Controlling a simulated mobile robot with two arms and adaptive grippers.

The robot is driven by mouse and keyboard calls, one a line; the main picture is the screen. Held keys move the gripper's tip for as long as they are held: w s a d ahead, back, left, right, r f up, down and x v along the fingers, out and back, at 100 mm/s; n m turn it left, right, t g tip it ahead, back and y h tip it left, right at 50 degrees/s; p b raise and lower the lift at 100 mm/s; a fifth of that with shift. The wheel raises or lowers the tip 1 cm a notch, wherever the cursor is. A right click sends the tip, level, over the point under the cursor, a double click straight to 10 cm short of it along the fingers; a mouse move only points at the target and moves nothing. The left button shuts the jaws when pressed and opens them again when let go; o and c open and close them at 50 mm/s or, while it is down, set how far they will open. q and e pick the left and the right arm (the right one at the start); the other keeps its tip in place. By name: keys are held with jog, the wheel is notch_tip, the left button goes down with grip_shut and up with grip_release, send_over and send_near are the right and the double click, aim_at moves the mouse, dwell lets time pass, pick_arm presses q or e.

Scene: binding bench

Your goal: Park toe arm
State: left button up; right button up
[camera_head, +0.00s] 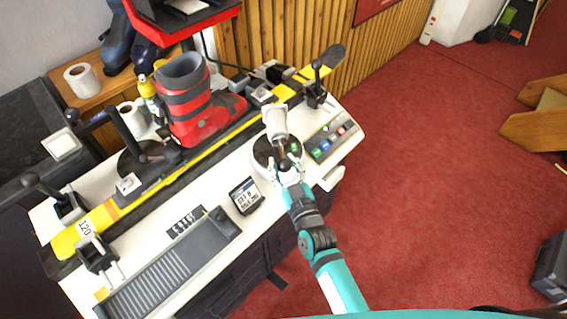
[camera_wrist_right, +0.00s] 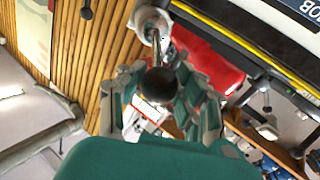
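A white cylinder-headed arm (camera_head: 274,122) on a round base, likely the toe arm, stands at the right part of the white bench, in front of the ski and off the red boot's toe. Its lever ends in a black ball knob (camera_wrist_right: 158,86). My right gripper (camera_head: 286,168) is at this knob, its fingers on both sides of it. In the right wrist view, the knob sits between the fingertips, and the lever runs up to the white head (camera_wrist_right: 150,20). Whether the fingers press on the knob is unclear. My left gripper is out of view.
A red ski boot (camera_head: 188,105) stands on the yellow-and-black ski (camera_head: 190,160). A second, dark arm (camera_head: 140,152) stands left of the boot. A button panel (camera_head: 328,142) is right of the toe arm. A small display (camera_head: 245,196) and grey ribbed tray (camera_head: 170,270) lie left of my arm.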

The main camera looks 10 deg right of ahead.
jog(key=o, duration=0.4)
jog(key=shift+r, duration=0.15)
jog(key=v, duration=1.2)
jog(key=shift+s, duration=0.1)
